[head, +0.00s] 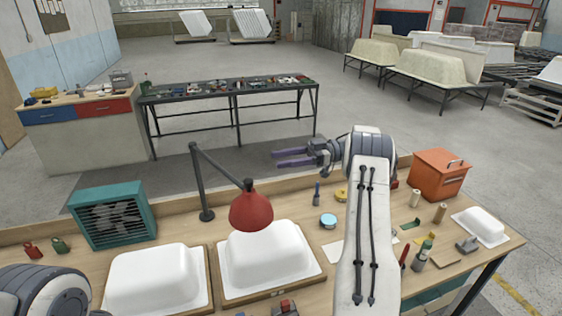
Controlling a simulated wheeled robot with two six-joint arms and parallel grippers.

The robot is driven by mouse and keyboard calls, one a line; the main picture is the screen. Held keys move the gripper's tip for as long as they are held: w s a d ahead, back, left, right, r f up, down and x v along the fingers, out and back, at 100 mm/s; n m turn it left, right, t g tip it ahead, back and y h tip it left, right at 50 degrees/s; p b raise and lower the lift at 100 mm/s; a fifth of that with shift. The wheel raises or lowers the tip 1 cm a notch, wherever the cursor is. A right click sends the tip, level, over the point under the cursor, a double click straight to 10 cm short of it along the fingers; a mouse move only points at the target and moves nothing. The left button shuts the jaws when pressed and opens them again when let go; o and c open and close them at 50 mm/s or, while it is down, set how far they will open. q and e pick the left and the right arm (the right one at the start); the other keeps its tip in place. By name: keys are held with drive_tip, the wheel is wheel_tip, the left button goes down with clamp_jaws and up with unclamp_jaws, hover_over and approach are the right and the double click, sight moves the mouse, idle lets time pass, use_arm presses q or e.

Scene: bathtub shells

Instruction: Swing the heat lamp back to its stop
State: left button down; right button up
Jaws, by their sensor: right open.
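The heat lamp has a red cone shade (251,211) on a dark jointed arm that rises from a round base on the bench. The shade hangs over the back of the right-hand white tub shell (268,258), which sits in a wooden frame. My right gripper (277,159) has purple fingers that point left. It is open and empty, above and to the right of the shade, apart from the lamp. My left arm shows only as a joint at the bottom left corner, and its gripper is out of view. I cannot make out the lamp's stop.
A second white shell (155,278) lies to the left, with a teal fan heater (112,214) behind it. An orange box (438,174) stands at the back right. Small tools, a blue-lidded tin (328,221) and bottles lie around the right side of the wooden bench.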

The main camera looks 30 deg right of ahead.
drive_tip(key=shift+m+t+h, duration=0.3)
drive_tip(key=shift+t+h, duration=0.2)
drive_tip(key=shift+t, duration=0.2)
drive_tip(key=w, duration=0.1)
drive_tip(key=w+a, duration=0.2)
drive_tip(key=shift+w+a+b, duration=0.25)
drive_tip(key=shift+w+b, duration=0.15)
clamp_jaws()
drive_tip(key=w+a+f+m+t+h+b, duration=0.2)
drive_tip(key=w+a+m+t+h+b, duration=0.4)
drive_tip(key=w+a+h, duration=0.75)
drive_tip(key=s+a+f+m+g+h+b, duration=0.1)
drive_tip(key=s+a+f+m+g+h, duration=0.3)
drive_tip(key=s, duration=0.5)
drive_tip(key=s+a+f+m+g+h+b, duration=0.1)
drive_tip(key=s+a+f+g+h+b, duration=0.15)
drive_tip(key=s+f, duration=0.55)
drive_tip(key=w+d+f+p, duration=0.3)
drive_tip(key=w+d+f, duration=0.1)
drive_tip(key=d+f, duration=0.2)
drive_tip(key=shift+d+f, duration=0.25)
drive_tip(key=shift+f, duration=0.6)
